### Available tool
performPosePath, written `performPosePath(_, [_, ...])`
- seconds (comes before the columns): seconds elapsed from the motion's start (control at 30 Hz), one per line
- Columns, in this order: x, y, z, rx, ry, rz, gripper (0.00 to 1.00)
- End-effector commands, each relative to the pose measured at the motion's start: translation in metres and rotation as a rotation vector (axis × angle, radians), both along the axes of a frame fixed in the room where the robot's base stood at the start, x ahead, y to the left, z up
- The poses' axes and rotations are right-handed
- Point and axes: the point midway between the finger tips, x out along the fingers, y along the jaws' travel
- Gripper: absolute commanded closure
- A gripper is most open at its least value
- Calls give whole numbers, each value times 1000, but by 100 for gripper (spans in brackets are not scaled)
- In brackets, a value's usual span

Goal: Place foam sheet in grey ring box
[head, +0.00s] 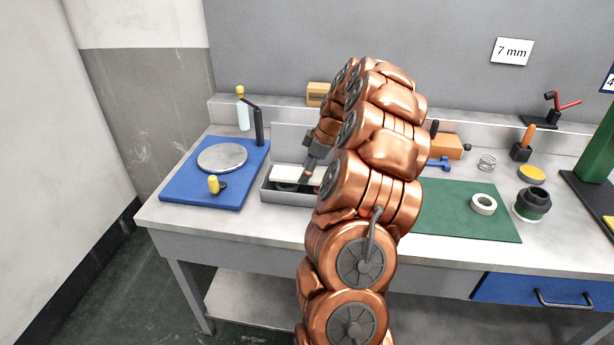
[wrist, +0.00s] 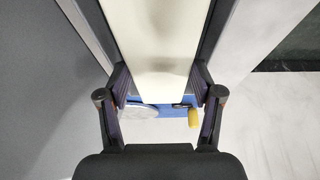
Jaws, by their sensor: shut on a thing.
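The foam sheet (head: 297,173) is a flat cream-white slab in the head view, at the mouth of the grey ring box (head: 290,196). In the wrist view the foam sheet (wrist: 158,45) runs away from me between the fingers. My gripper (wrist: 160,88) is shut on its near end; it shows in the head view too (head: 312,166). The box walls (wrist: 223,35) show on both sides of the sheet in the wrist view. Dark round shapes show in the box below the sheet. I cannot tell whether the sheet touches the box. My arm hides the box's right end.
A blue mat (head: 200,196) with a metal disc (head: 222,158) and a yellow-knobbed piece (head: 214,184) lies left of the box. A bottle (head: 243,117) and black post stand behind. A green mat (head: 455,222) with a white ring (head: 483,204) lies right.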

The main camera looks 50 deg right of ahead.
Motion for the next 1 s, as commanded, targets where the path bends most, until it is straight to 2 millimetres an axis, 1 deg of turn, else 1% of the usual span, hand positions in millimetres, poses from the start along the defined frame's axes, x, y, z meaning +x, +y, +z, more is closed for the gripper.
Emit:
performPosePath(0.1, [-1, 0, -14, 1, 2, -1, 52])
performPosePath(0.2, [-1, 0, -24, 1, 2, 1, 52])
performPosePath(0.6, [0, 0, -30, -1, -1, 1, 52])
performPosePath(0.63, [0, 0, -29, -1, -1, 1, 33])
performPosePath(0.7, [0, 0, -28, -1, -1, 1, 26])
performPosePath(0.87, [0, 0, -28, -1, -1, 1, 9])
performPosePath(1.0, [0, 0, -28, -2, 0, 1, 9])
